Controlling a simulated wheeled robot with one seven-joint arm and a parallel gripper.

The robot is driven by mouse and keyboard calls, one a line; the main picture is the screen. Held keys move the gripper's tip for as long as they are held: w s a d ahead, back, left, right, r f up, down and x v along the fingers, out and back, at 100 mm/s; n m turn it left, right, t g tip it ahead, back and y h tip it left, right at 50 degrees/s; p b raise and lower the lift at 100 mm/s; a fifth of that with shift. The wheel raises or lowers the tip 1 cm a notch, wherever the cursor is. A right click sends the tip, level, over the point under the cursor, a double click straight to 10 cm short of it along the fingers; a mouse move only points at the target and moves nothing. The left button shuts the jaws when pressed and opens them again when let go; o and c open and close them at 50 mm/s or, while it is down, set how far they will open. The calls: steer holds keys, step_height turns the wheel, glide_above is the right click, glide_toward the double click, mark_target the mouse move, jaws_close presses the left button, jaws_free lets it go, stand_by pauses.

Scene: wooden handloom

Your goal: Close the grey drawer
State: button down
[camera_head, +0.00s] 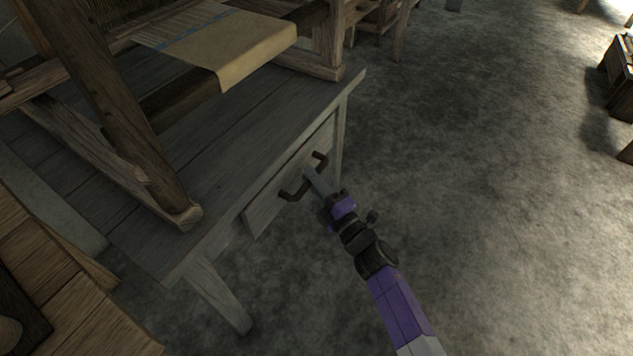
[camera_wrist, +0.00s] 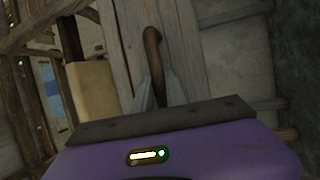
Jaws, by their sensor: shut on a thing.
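The grey drawer (camera_head: 265,209) sits under the top of a grey wooden table and its front stands slightly out from the table frame. A dark curved handle (camera_head: 292,194) is on the drawer front. My gripper (camera_head: 309,173) is at the handle, with its fingers shut on the middle of it. In the wrist view the handle (camera_wrist: 153,50) rises between the fingers of my gripper (camera_wrist: 158,88). The part of the handle between the fingers is hidden in the head view.
A wooden loom with tan cloth (camera_head: 245,50) stands on the grey table (camera_head: 240,150). Wooden planks (camera_head: 75,285) fill the lower left. The concrete floor (camera_head: 480,200) to the right is open, with dark wooden furniture (camera_head: 622,80) at the far right edge.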

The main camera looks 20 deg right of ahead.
steer(key=shift+w+a+f+b, duration=0.25)
steer(key=shift+w+a+b, duration=0.5)
steer(key=shift+w, duration=0.4)
steer(key=shift+w+a+r, duration=0.1)
steer(key=shift+a+r, duration=0.05)
steer(key=shift+r, duration=0.05)
steer(key=c, duration=1.4)
jaws_free()
steer(key=shift+o, duration=0.2)
steer(key=p+v, duration=0.2)
steer(key=v, duration=0.5)
steer(key=shift+s, duration=0.35)
steer(key=shift+f, duration=0.1)
